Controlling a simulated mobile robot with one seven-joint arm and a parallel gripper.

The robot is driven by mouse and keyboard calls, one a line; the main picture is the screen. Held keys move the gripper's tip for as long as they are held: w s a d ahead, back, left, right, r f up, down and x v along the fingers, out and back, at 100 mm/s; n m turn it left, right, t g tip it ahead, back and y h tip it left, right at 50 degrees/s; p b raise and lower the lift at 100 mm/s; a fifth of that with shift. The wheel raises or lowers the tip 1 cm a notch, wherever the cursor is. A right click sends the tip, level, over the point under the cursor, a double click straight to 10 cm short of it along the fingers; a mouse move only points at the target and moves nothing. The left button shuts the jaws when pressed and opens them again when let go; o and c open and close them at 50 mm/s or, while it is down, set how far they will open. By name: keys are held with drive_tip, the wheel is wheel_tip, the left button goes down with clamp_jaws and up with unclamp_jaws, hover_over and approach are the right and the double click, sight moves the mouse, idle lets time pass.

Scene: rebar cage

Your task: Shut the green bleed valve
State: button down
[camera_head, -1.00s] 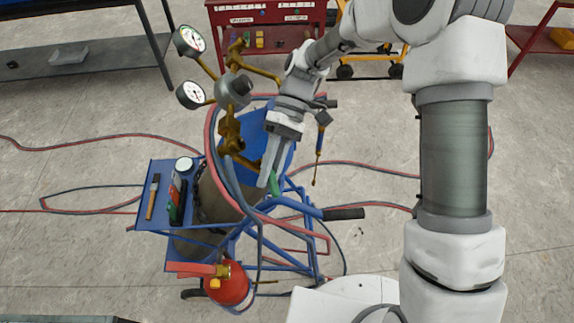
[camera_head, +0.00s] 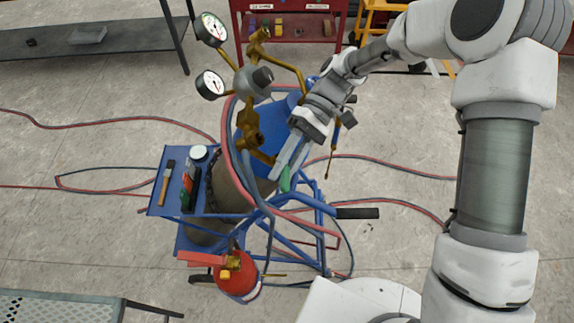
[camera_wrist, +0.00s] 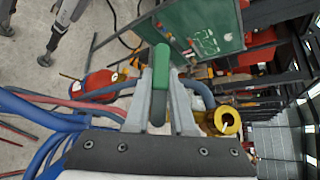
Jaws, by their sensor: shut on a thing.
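The green bleed valve handle (camera_head: 285,179) shows at the tips of my gripper (camera_head: 280,170), beside the brass regulator (camera_head: 252,85) and its gauges on the blue cart. In the wrist view the green handle (camera_wrist: 161,66) lies between the two fingers of my gripper (camera_wrist: 162,95), which are shut on it. The handle stands along the fingers there, with a dark grey lower part. A brass fitting (camera_wrist: 222,121) is to the right of the fingers. The valve body under the handle is hidden in the head view.
The blue cart (camera_head: 160,212) carries gas cylinders, a hammer (camera_head: 167,183) and a red fire extinguisher (camera_head: 237,276). Red and grey hoses (camera_head: 232,150) loop close to my gripper. A red tool cabinet (camera_head: 290,52) stands behind.

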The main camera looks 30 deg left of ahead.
drive_tip(key=c, duration=0.8)
unclamp_jaws()
drive_tip(key=shift+o, duration=0.2)
drive_tip(key=shift+w+r, duration=0.15)
drive_tip(key=shift+w, duration=0.35)
drive_tip(key=v, duration=1.6)
drive_tip(key=shift+w+r+b, duration=0.15)
drive_tip(key=shift+r+b, duration=0.05)
drive_tip(key=shift+b, duration=0.2)
drive_tip(key=shift+d, duration=0.1)
drive_tip(key=shift+r, duration=0.1)
